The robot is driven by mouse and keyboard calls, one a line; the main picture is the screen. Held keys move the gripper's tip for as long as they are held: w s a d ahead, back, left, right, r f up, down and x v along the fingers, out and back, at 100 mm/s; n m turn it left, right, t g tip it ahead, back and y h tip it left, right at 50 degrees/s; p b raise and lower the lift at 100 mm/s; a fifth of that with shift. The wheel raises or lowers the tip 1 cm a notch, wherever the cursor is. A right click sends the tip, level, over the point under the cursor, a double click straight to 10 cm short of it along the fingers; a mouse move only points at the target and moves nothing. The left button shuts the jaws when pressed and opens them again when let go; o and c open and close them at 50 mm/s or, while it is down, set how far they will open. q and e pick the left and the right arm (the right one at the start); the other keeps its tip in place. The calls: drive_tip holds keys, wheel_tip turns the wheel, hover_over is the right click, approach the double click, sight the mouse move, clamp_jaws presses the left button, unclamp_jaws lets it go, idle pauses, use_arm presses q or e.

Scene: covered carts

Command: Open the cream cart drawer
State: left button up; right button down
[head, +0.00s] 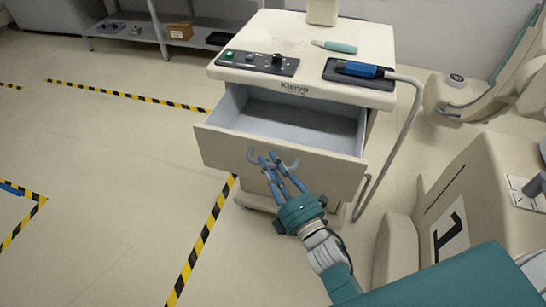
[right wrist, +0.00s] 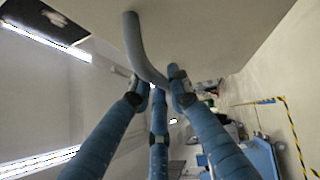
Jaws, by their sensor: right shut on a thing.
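The cream cart (head: 300,38) stands in the middle of the head view. Its top drawer (head: 325,178) is pulled well out, and the grey inside looks empty. A grey curved handle (head: 252,157) is on the drawer front. My right gripper (head: 270,163) is at the handle, with its blue fingers closed around it. In the right wrist view the fingers (right wrist: 160,85) meet at the lower end of the handle's curved bar (right wrist: 133,38). The fingers hide part of the handle. My left gripper is in neither view.
On the cart top are a control panel (head: 258,63), a teal-handled tool (head: 335,46) and a blue-handled tool (head: 362,69) on a black tray. A cable hangs at the cart's right. A cream padded chair (head: 490,175) stands close on the right.

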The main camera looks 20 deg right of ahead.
drive_tip(key=shift+s+a+f, duration=0.1)
drive_tip(key=shift+s+a, duration=0.4)
drive_tip(key=shift+s, duration=0.25)
drive_tip(key=c, duration=1.9)
unclamp_jaws()
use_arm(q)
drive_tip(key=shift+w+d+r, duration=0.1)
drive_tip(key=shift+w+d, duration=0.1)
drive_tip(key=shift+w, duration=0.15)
use_arm(e)
drive_tip(key=v, duration=1.2)
